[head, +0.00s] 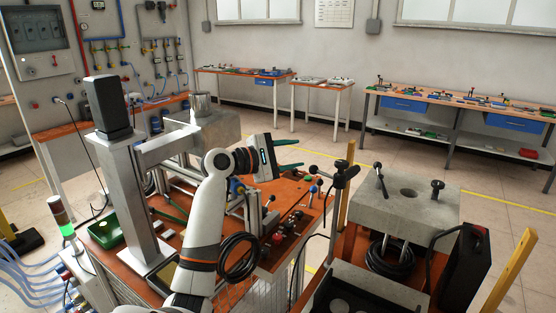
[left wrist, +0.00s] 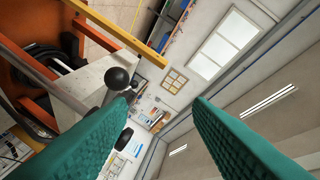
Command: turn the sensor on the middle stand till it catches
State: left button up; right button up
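My left gripper (head: 297,155) reaches in over the orange workbench in the head view, its green fingers apart and pointing right. A dark post with a black crosspiece and ball-ended handles (head: 340,177) stands just right of the fingertips. I cannot tell whether this is the middle stand's sensor. In the left wrist view, the gripper (left wrist: 165,108) is open with nothing between its textured green fingers. A black ball knob (left wrist: 117,78) on a grey stem shows beyond the left-hand finger, which partly covers the stem. Contact is not visible. My right gripper is not in view.
A grey block with a round hole (head: 410,210) stands on the bench at right, beside a black case (head: 468,262). Yellow posts (head: 343,200) rise nearby. A metal column (head: 133,195) stands left of my arm. Open floor lies behind, before the back benches (head: 460,100).

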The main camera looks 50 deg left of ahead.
pick_arm(q)
jog(key=s, duration=0.2)
jog(key=s+a+f, duration=0.1)
jog(key=shift+s, duration=0.3)
jog(key=shift+w+d, duration=0.1)
jog(key=shift+p, duration=0.5)
